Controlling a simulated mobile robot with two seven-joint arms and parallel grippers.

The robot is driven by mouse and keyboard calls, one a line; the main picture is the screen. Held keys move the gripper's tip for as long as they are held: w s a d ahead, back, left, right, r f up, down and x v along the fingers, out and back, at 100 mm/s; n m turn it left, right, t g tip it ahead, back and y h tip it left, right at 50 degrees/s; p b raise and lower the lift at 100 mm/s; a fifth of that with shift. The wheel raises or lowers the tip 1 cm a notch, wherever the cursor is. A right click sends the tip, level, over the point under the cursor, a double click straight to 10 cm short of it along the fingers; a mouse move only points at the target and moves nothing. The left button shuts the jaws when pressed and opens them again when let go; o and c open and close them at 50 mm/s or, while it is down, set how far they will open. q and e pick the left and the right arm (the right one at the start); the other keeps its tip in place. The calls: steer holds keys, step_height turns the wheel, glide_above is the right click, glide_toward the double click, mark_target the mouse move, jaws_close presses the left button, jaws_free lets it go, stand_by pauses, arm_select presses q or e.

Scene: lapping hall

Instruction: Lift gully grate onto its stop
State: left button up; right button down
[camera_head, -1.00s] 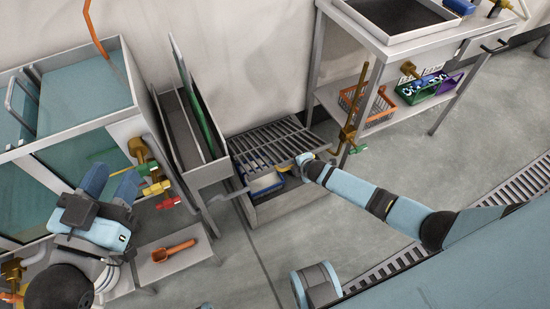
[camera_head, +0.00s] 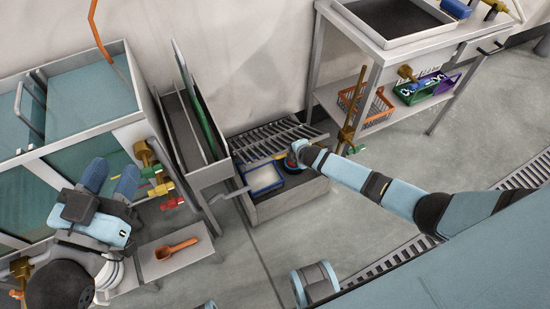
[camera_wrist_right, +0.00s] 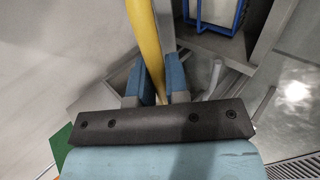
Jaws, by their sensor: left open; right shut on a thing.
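The gully grate (camera_head: 270,137), a grey barred panel, is tilted up over the back of the gully box (camera_head: 290,197) by the wall. The box front stands open, with a blue-rimmed white basket (camera_head: 262,177) inside; the basket also shows in the wrist view (camera_wrist_right: 217,12). My right gripper (camera_head: 294,160) is at the grate's front edge. In the wrist view its blue fingers (camera_wrist_right: 160,75) are shut on a yellow bar (camera_wrist_right: 146,40), apparently the grate's handle. The grate's stop cannot be made out. My left gripper (camera_head: 112,174) is open and empty beside the tank valves.
A glass-sided tank (camera_head: 85,125) with brass valves (camera_head: 145,155) stands left, and a narrow grey trough (camera_head: 205,176) adjoins the box. An orange scoop (camera_head: 177,249) lies on a low shelf. A workbench (camera_head: 375,40) with baskets stands right. Floor in front is clear.

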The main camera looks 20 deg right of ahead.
steer(key=shift+w+a+r+p, duration=0.1)
steer(key=shift+w+r+p, duration=0.4)
steer(key=shift+w+r, duration=0.35)
steer(key=shift+w+a+r+p, duration=0.1)
steer(key=shift+w+r+p, duration=0.5)
steer(key=shift+r, duration=0.35)
steer(key=shift+w+r, duration=0.25)
steer(key=shift+w, duration=0.1)
steer(key=shift+w+a+r+p, duration=0.1)
steer(key=shift+w+r+p, duration=0.35)
steer(key=shift+w+r, duration=1.55)
steer(key=shift+w+f, duration=0.1)
steer(key=shift+w+a+r+b, duration=0.1)
steer(key=shift+w+r, duration=0.45)
steer(key=shift+w, duration=0.2)
steer(key=shift+w+a+r+b, duration=0.1)
steer(key=shift+w+r, duration=0.45)
steer(key=shift+w, duration=0.2)
steer(key=shift+w+r+b, duration=0.1)
steer(key=shift+w+r, duration=0.45)
steer(key=shift+w, duration=0.2)
